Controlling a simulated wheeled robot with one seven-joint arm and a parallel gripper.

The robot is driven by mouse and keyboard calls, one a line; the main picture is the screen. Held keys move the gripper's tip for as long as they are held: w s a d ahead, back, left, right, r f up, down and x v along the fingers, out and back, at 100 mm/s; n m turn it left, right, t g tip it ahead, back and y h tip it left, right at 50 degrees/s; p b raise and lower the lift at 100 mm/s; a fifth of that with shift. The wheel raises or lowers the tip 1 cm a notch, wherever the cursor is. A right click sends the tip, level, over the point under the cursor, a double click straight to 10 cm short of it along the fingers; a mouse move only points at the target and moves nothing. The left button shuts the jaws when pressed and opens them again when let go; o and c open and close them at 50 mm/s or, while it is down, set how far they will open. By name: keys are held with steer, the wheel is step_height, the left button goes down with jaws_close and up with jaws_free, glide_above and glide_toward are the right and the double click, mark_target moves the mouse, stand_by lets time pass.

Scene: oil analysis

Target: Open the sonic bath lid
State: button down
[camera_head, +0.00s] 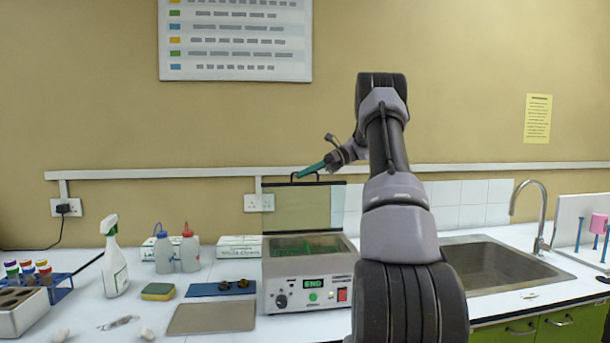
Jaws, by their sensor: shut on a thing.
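The sonic bath (273,286) is a grey metal box on the counter, with a lit green END display, a knob and a red switch on its front. Its lid (290,212), a see-through panel, stands about upright at the back edge. The basin below is uncovered and something green shows inside. My gripper (300,176) has teal fingers and is at the dark handle on the lid's top edge, shut on it. The exact hold is small and hard to see. My arm hides the area right of the bath.
A grey plate (212,317), a blue tray (203,290), a sponge (158,291), a spray bottle (114,265) and wash bottles (189,252) stand left of the bath. A sink (490,268) with a tall tap (540,210) lies to the right. A wall rail (470,168) runs behind.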

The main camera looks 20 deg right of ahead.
steer(key=c, duration=0.9)
jaws_free()
steer(key=shift+c, duration=0.2)
steer(key=shift+d, duration=0.1)
steer(key=v, duration=1)
steer(key=shift+d, duration=0.3)
steer(key=shift+r, duration=0.15)
